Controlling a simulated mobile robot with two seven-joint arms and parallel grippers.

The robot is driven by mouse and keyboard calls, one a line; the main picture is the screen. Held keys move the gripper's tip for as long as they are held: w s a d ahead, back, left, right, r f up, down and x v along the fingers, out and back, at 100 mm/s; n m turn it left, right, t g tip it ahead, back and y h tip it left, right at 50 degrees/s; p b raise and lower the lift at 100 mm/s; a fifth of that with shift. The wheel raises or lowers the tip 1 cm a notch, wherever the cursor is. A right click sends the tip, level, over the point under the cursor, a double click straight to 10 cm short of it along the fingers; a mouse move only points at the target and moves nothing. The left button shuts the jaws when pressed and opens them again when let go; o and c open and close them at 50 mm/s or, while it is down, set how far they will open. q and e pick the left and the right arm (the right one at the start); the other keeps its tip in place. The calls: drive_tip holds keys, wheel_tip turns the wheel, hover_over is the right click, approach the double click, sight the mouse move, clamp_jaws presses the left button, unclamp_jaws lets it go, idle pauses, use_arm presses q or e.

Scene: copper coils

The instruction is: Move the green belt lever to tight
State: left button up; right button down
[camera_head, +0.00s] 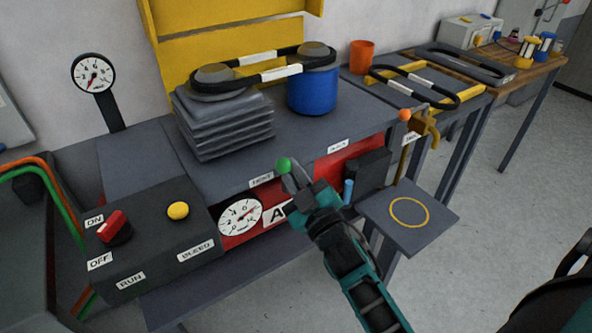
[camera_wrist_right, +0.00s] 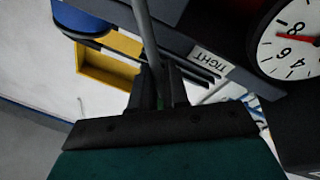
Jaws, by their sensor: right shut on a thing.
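The green belt lever shows as a green ball knob (camera_head: 284,165) at the machine's front edge in the head view. It stands near the TIGHT label (camera_head: 262,179), which is left of the other label (camera_head: 338,146), whose small text I read as SLACK. My right gripper (camera_head: 298,183) is at the lever, just below the knob. In the right wrist view the grey lever rod (camera_wrist_right: 147,40) runs between the fingers of my right gripper (camera_wrist_right: 158,88), which is shut on it. The TIGHT label (camera_wrist_right: 210,62) is close beside it there. My left gripper is in neither view.
A gauge (camera_head: 240,215) sits on the red front below. A control box (camera_head: 150,240) with a red switch and yellow button is at left. A black belt (camera_head: 228,80) loops around the stacked grey pulley and blue drum (camera_head: 313,92). A small shelf (camera_head: 432,232) juts out at right.

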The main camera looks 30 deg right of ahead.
drive_tip(key=shift+a+n, duration=0.15)
drive_tip(key=shift+n, duration=0.15)
drive_tip(key=c, duration=1.3)
unclamp_jaws()
drive_tip(key=shift+w, duration=0.1)
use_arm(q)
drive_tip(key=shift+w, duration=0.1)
use_arm(e)
drive_tip(key=shift+o, duration=0.2)
drive_tip(key=shift+f, duration=0.1)
